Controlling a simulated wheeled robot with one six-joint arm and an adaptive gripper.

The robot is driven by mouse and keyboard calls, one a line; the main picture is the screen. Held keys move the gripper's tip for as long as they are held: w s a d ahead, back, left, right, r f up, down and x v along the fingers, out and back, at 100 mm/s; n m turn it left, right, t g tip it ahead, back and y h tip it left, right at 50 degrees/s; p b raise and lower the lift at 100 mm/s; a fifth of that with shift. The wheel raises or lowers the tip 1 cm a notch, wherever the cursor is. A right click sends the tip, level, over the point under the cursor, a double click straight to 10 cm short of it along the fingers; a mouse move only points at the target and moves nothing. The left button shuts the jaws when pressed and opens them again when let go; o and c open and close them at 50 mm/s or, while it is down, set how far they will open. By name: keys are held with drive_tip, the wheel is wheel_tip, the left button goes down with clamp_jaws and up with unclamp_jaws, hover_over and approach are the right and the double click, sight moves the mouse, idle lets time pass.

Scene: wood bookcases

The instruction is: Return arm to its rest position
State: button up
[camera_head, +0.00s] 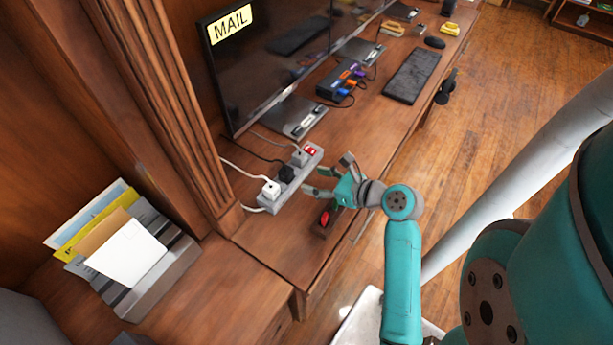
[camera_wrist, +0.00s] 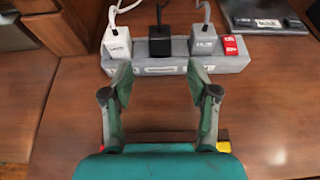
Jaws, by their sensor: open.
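My gripper (camera_head: 333,178) is open and empty above the wooden desk, in front of a grey power strip (camera_head: 291,178). In the wrist view the two fingers of my gripper (camera_wrist: 160,85) stand apart, with bare desk between them. The power strip (camera_wrist: 176,64) lies just beyond the fingertips, holding a white plug (camera_wrist: 117,45), a black plug (camera_wrist: 160,42) and a grey plug (camera_wrist: 205,42). A red switch (camera_wrist: 230,45) sits at its right end. My arm reaches out from the lower right in the head view.
A monitor marked MAIL (camera_head: 265,55) stands behind the strip. A small hub with cables (camera_head: 341,83), a keyboard (camera_head: 411,76) and a mouse (camera_head: 434,42) lie farther along the desk. A letter holder (camera_head: 160,280) stands at lower left. A small red-topped object (camera_head: 324,220) lies below my gripper.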

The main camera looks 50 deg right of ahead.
drive_tip(key=shift+s+r, duration=0.15)
drive_tip(key=shift+s, duration=0.3)
idle(0.4)
